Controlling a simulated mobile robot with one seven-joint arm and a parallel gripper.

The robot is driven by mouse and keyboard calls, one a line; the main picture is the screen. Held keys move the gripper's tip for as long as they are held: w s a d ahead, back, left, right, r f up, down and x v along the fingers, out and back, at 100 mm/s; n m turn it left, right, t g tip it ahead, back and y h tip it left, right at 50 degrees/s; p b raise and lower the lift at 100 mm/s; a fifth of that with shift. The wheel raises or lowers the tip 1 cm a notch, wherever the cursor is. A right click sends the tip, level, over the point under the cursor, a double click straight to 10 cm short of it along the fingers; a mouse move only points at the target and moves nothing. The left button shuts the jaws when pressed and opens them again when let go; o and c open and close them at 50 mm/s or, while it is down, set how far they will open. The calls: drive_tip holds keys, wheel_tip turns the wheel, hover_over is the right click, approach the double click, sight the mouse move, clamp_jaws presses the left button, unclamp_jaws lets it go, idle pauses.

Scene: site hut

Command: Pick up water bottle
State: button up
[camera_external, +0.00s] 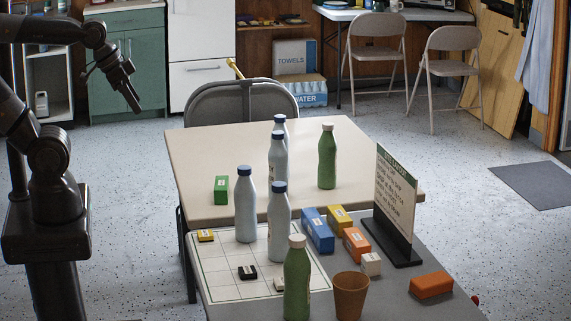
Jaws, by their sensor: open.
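Several pale blue bottles with dark blue caps stand upright: one at the back (280,125), one just in front of it (278,165), one to the left (245,205) and one nearer the camera (280,228). Two green bottles with pale caps also stand upright, one on the beige table (327,160) and one at the front (297,283). Which of these is the water bottle, I cannot tell from labels. My gripper (132,98) is open and empty, raised in the air at the upper left, well apart from all bottles.
The beige table (210,160) adjoins a nearer grey table (395,300) with a white gridded mat (215,265). Small boxes, including a blue one (317,230), a brown cup (350,296) and a standing sign (394,205) crowd the right. A folding chair (240,103) stands behind.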

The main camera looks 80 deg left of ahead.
drive_tip(key=w+a+t+y, duration=0.1)
drive_tip(key=w+a+t, duration=0.15)
drive_tip(key=w, duration=0.65)
drive_tip(key=w+a+t+y, duration=0.1)
drive_tip(key=w+a, duration=0.2)
drive_tip(key=w, duration=0.5)
drive_tip(key=m+t+h, duration=0.3)
drive_tip(key=t+h, duration=0.3)
drive_tip(key=t, duration=0.1)
hover_over(285, 163)
drive_tip(key=s+a, duration=0.2)
drive_tip(key=f, duration=1.9)
drive_tip(key=shift+s+a, duration=0.15)
drive_tip(key=shift+s, duration=0.05)
drive_tip(key=shift+a+f+t+h, duration=0.3)
drive_tip(key=shift+f+t+h, duration=0.2)
drive_tip(key=shift+f+t, duration=0.2)
drive_tip(key=shift+s+f, duration=0.1)
drive_tip(key=shift+f, duration=1.25)
wheel_tip(285, 163, down, 4)
drive_tip(key=shift+r, duration=0.15)
drive_tip(key=shift+w+d+f, duration=0.15)
drive_tip(key=shift+w+d, duration=0.05)
drive_tip(key=shift+w, duration=0.3)
drive_tip(key=shift+w+d+f, duration=0.1)
drive_tip(key=shift+w+d, duration=0.05)
drive_tip(key=shift+w, duration=0.3)
drive_tip(key=shift+w+d, duration=0.1)
drive_tip(key=shift+w, duration=0.45)
drive_tip(key=shift+c, duration=0.3)
